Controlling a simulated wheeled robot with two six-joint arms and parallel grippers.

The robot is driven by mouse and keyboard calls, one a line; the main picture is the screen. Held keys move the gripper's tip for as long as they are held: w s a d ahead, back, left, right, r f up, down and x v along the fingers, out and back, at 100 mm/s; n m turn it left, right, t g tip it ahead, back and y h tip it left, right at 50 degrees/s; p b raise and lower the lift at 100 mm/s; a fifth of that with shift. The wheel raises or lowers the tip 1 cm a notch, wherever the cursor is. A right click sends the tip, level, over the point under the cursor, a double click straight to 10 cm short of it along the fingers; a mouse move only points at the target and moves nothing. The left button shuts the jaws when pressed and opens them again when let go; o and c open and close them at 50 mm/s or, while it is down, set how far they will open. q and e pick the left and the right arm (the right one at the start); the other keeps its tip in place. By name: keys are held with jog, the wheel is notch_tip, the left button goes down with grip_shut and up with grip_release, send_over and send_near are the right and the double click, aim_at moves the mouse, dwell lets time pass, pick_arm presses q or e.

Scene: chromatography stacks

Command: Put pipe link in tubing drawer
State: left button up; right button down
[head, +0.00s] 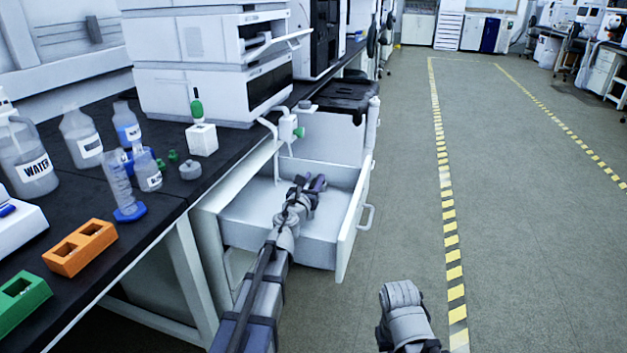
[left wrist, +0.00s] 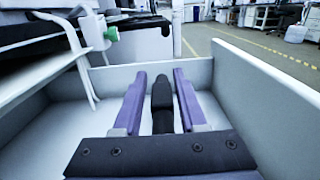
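The open white drawer (head: 345,245) juts out under the bench; it also shows in the left wrist view (left wrist: 262,100). My left gripper (head: 308,183) is low over the drawer, within its walls. In the left wrist view its two purple fingers (left wrist: 160,75) stand apart, with a dark rounded piece between them. Gaps show on both sides of that piece; I cannot tell whether it is part of the gripper. Nothing is clearly held. The visible drawer floor looks bare. Small green fittings (head: 172,156) stand on the bench; I cannot tell whether one is the pipe link.
A green-and-white valve (head: 288,128) with white tubing hangs at the drawer's back left. Bottles, a cylinder (head: 121,185), an orange block (head: 80,247) and a green block (head: 20,300) stand on the black bench.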

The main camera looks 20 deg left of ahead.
pick_arm(q)
jog(key=o, duration=0.3)
jog(key=shift+s+f, duration=0.25)
jog(key=shift+s, duration=0.1)
jog(key=shift+r+p, duration=0.3)
jog(key=shift+p, duration=0.2)
jog(key=s, duration=0.7)
jog(key=shift+a+r, duration=0.2)
jog(key=shift+w, duration=0.1)
